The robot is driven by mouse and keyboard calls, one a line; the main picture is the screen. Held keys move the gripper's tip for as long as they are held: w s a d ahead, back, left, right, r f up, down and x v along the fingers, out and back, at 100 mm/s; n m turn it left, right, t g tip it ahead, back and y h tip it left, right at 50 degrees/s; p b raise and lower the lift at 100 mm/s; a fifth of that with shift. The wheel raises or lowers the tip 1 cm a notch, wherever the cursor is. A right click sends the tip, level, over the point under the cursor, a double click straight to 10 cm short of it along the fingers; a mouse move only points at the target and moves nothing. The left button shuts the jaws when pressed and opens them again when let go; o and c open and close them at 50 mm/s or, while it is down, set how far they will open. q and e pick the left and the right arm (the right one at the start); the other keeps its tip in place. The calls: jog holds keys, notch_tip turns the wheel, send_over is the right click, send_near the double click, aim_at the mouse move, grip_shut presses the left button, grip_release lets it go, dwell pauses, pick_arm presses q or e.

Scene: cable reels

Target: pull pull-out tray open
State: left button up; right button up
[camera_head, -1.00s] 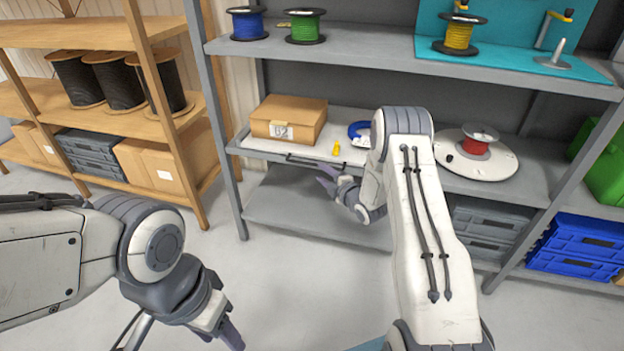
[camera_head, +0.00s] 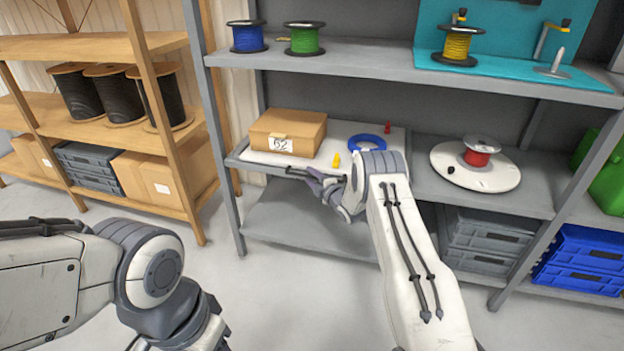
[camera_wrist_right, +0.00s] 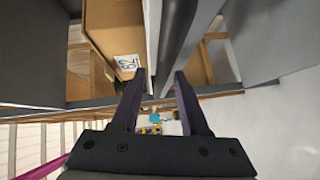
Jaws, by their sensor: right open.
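The pull-out tray (camera_head: 312,161) is a pale, shallow tray on the middle shelf of the grey rack. Its dark handle bar (camera_head: 297,172) runs along its front edge. My right gripper (camera_head: 312,181) is open at the handle. In the right wrist view, its two dark fingers (camera_wrist_right: 160,88) stand on either side of the line of the dark handle bar (camera_wrist_right: 174,40), beside the tray's pale front edge (camera_wrist_right: 153,35). Whether they touch the bar cannot be told. My left gripper (camera_head: 215,340) is at the bottom, with its fingertips cut off by the frame.
On the tray are a cardboard box (camera_head: 288,130), a yellow item (camera_head: 336,160), a blue ring (camera_head: 367,142) and a red item (camera_head: 388,127). A white disc with a red reel (camera_head: 477,158) sits to the right. A grey upright (camera_head: 222,150) stands left of the tray.

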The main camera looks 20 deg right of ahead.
grip_shut()
dwell(1.4)
